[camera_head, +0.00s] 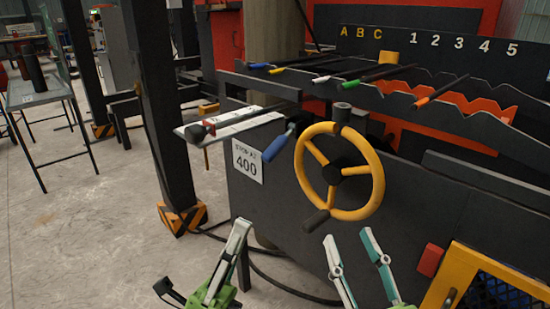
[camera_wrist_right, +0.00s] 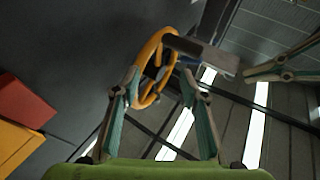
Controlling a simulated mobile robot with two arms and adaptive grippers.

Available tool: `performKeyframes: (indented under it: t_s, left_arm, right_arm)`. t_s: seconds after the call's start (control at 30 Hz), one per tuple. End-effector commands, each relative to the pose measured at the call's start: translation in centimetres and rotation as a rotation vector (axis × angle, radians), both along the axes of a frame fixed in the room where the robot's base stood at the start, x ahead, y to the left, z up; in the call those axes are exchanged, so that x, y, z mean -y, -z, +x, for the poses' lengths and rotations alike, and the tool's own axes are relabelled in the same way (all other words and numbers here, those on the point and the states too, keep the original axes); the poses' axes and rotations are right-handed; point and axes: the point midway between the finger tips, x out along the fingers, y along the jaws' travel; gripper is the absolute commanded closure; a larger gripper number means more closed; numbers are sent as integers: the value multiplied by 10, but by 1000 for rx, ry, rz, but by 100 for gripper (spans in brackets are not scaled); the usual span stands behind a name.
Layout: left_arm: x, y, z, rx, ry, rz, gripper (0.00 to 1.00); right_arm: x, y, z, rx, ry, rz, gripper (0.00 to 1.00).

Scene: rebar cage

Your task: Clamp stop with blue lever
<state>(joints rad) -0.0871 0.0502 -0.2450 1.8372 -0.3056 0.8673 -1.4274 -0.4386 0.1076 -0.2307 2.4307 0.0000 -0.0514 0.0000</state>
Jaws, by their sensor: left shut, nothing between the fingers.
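The blue lever (camera_head: 278,146) sticks out at an angle beside the yellow handwheel, at the end of the pale measuring rail (camera_head: 232,122). A dark stop block (camera_head: 197,132) with a red part sits on the rail. My left gripper (camera_head: 242,225) is shut and empty, low in front of the machine, below the lever. My right gripper (camera_head: 347,237) is open and empty, below the handwheel; in the right wrist view its spread fingers (camera_wrist_right: 159,80) face the wheel. Both grippers are apart from the lever.
The yellow handwheel (camera_head: 371,190) with a dark crank handle (camera_head: 316,221) is close above my right gripper. Rods with coloured ends (camera_head: 326,79) lie on the notched rack. A dark post (camera_head: 163,110) stands left. A yellow mesh guard (camera_head: 455,270) is lower right.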

Motion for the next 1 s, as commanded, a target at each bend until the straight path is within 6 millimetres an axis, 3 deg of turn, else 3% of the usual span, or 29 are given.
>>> performKeyframes:
  t_s: [0.2,0.5,1.0]
  left_arm:
    - [15,21,43,88,-324,274,100]
    - [26,46,77,197,-598,539,100]
    - [28,52,82,221,-646,587,100]
  right_arm:
    - [4,45,10,-253,15,-68,60]
    - [13,95,6,-488,29,-128,60]
    - [14,104,4,-527,32,-137,60]
